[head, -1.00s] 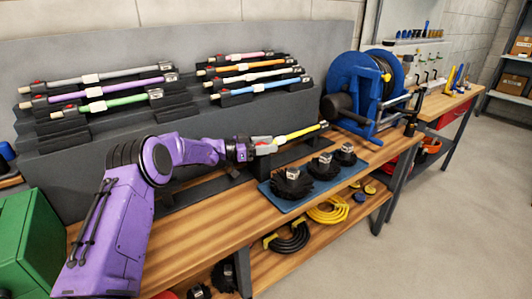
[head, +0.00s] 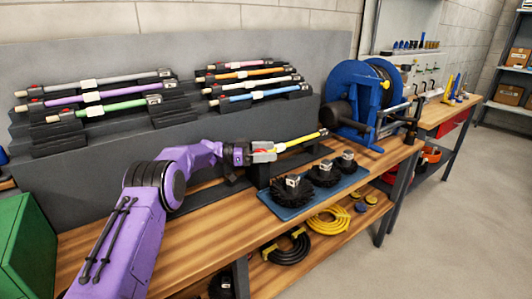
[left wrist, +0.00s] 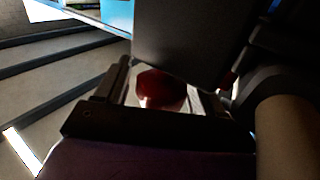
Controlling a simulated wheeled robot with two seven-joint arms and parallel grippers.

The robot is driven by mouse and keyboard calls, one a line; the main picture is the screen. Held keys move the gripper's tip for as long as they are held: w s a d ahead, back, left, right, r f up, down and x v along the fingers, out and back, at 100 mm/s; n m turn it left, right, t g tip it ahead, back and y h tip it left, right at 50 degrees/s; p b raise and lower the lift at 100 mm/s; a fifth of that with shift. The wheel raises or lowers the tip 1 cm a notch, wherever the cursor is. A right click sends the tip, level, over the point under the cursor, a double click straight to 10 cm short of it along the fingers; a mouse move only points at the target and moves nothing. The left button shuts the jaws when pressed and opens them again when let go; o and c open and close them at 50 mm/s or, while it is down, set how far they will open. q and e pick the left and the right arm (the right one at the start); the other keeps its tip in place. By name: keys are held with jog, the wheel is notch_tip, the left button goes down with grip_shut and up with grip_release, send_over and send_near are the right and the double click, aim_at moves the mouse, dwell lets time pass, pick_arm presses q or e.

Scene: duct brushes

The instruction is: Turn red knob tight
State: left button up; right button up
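A yellow rod (head: 300,140) lies in a dark holder on the wooden bench, its far end pointing right toward the blue reel. My left gripper (head: 262,152) is at the rod's near, left end, at a grey-white fitting with a little red showing. In the left wrist view, a dark red rounded knob (left wrist: 160,90) sits between the two fingers of my left gripper (left wrist: 165,100). Contact of the fingers with the knob is too dark to make out. A large dark block covers the area above the knob in that view. My right gripper is not in view.
A stepped grey rack (head: 100,150) holds several coloured rods behind my left arm. A blue tray (head: 290,210) with three black brushes lies in front of the yellow rod. A blue hose reel (head: 350,85) stands to the right. A green box (head: 25,245) is at lower left.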

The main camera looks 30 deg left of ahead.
pick_arm(q)
notch_tip(320, 180, up, 4)
jog(key=shift+s+d+f+b, duration=0.1)
jog(key=shift+f+b, duration=0.05)
jog(key=shift+b, duration=0.15)
jog(key=s+d+r+b, duration=0.1)
jog(key=s+d+r, duration=0.6)
jog(key=s, duration=0.5)
notch_tip(320, 180, up, 2)
jog(key=shift+r+b, duration=0.15)
jog(key=shift+b, duration=0.15)
jog(key=shift+a, duration=0.1)
jog(key=shift+c, duration=0.3)
